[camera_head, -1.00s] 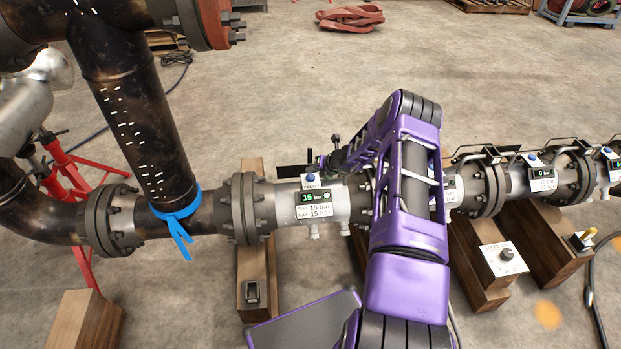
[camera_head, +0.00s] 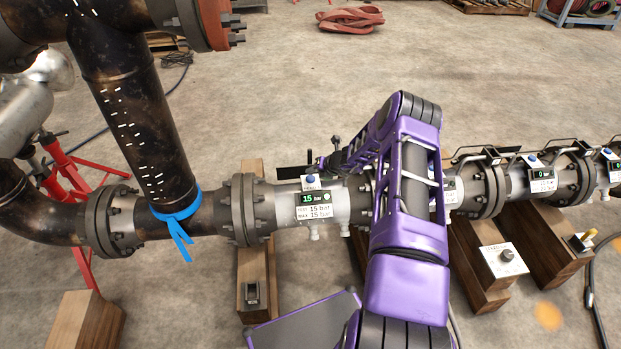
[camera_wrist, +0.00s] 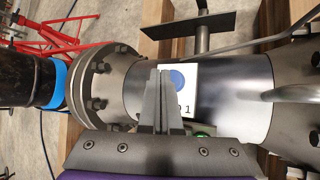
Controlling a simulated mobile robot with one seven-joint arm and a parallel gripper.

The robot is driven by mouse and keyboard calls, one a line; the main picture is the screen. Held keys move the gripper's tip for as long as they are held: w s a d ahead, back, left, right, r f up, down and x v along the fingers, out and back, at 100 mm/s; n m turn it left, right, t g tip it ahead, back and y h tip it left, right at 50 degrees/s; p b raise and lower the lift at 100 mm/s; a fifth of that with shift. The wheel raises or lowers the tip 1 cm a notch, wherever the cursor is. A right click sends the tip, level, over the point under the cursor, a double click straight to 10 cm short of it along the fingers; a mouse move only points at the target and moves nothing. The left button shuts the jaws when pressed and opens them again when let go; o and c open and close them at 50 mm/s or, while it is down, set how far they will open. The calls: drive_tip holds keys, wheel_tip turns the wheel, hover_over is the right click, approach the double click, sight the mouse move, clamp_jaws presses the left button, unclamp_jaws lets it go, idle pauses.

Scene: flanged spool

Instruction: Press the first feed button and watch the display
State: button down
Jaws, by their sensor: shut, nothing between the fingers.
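The first feed button is a blue dome (camera_head: 309,168) on a white box on top of the leftmost grey spool. It also shows in the wrist view (camera_wrist: 177,79), on a white plate marked 1. The display (camera_head: 313,197) below it is lit green and appears to read 15 bar. Two small lines under it show 15 bar, the lower marked max. My gripper (camera_wrist: 159,72) is shut and empty. In the wrist view its fingertips are just left of the blue button and partly cover the plate. I cannot tell whether they touch. In the head view my purple arm largely hides it.
More spools with blue buttons and displays (camera_head: 541,174) run to the right. A dark flat handle (camera_head: 296,172) sticks out behind the first spool. A blue strap (camera_head: 178,222) hangs on the pipe at left. A white knob box (camera_head: 504,259) stands on a wooden block.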

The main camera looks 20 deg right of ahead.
sight(312, 180)
idle(0.7)
drive_tip(key=shift+f+b, duration=0.4)
drive_tip(key=shift+f, duration=0.05)
drive_tip(key=shift+f, duration=0.5)
idle(0.8)
drive_tip(key=shift+r+p, duration=0.5)
drive_tip(key=shift+r, duration=0.45)
drive_tip(key=shift+r+p, duration=1.7)
drive_tip(key=shift+r, duration=0.75)
